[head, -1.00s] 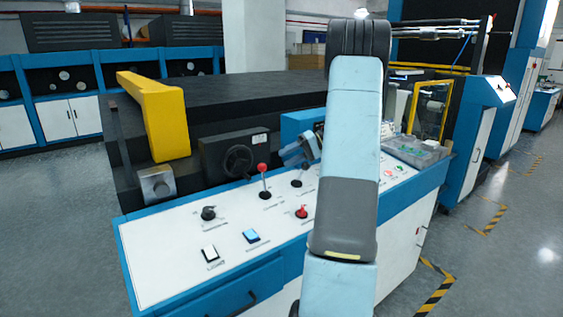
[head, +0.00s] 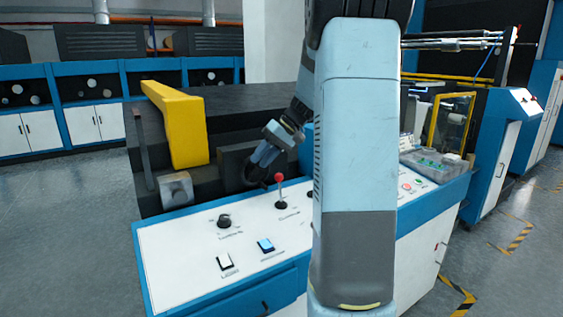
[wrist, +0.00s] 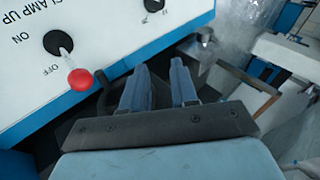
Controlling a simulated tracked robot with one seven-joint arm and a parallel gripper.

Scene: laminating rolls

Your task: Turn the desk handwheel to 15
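The desk handwheel (head: 249,178) is a black wheel on a dark box at the back of the white control desk. In the head view, my gripper covers most of it and only part of its dark rim shows. My gripper (head: 258,160) hangs in front of the wheel with its fingers pointing down and left. In the wrist view my gripper (wrist: 159,68) has its two blue-grey fingers apart, with nothing seen between them. A dark curved part beside the left finger may be the wheel or its handle. The wheel's setting cannot be read.
A red-knobbed lever (head: 279,178) stands close to the wheel, and its red ball (wrist: 80,78) is left of my fingers in the wrist view. A yellow bracket (head: 180,125) rises left of the wheel. A black knob (head: 224,221) and push buttons sit on the desk front.

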